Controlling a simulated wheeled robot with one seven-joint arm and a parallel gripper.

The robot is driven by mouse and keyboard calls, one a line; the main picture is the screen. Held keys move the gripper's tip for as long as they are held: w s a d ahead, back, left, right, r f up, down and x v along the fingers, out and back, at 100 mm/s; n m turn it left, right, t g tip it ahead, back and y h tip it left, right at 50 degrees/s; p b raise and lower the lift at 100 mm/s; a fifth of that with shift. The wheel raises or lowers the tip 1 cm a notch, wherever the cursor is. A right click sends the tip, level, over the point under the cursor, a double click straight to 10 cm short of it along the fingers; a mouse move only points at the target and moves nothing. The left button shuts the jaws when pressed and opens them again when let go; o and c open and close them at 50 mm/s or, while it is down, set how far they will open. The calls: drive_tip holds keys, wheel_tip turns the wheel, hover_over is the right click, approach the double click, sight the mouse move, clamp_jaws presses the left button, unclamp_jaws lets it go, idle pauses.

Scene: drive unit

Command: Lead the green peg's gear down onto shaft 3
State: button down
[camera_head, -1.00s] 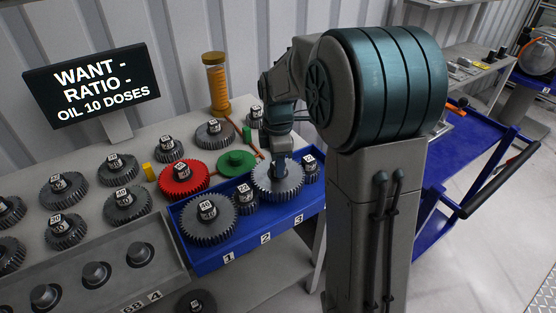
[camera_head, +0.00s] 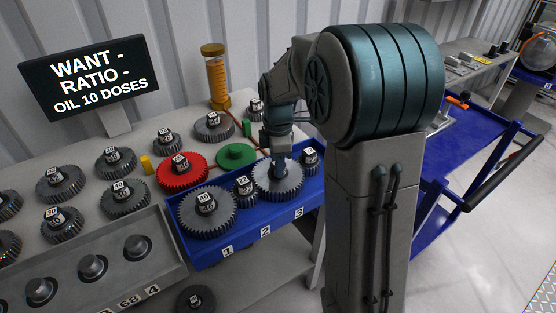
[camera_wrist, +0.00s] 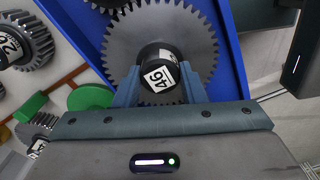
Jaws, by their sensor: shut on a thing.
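My gripper (camera_head: 277,160) is shut on the hub of a large grey gear (camera_head: 277,184) over the right part of the blue tray (camera_head: 200,257), near label 3. In the wrist view the fingers (camera_wrist: 158,88) pinch the dark hub, marked 46, from both sides, and the gear (camera_wrist: 125,45) lies flat beyond them. Shaft 3 is hidden under the gear, so I cannot tell whether the gear is fully down on it. The green peg (camera_head: 246,128) stands at the back of the bench, behind a green disc (camera_head: 236,155).
The tray also holds a large gear (camera_head: 207,212) near label 1, a small gear (camera_head: 243,189) beside the held gear, and a small gear (camera_head: 309,159) at its right. A red gear (camera_head: 182,172) and several grey gears fill the bench. An amber cylinder (camera_head: 217,80) stands behind.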

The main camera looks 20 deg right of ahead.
idle(0.4)
drive_tip(key=c, duration=0.8)
unclamp_jaws()
drive_tip(key=shift+c, duration=0.2)
drive_tip(key=shift+f, duration=0.1)
drive_tip(key=shift+s, duration=0.1)
wheel_tip(320, 180, up, 14)
drive_tip(key=s+f+m+t+p, duration=0.1)
drive_tip(key=s+f+m, duration=0.2)
drive_tip(key=s+m, duration=0.5)
drive_tip(key=s+f+m+t+p, duration=0.1)
drive_tip(key=s+f+m, duration=0.2)
drive_tip(key=s+m, duration=0.6)
drive_tip(key=s, duration=0.3)
drive_tip(key=shift+s+a+t+p, duration=0.2)
drive_tip(key=shift+s+t+p, duration=0.1)
drive_tip(key=shift+t, duration=0.1)
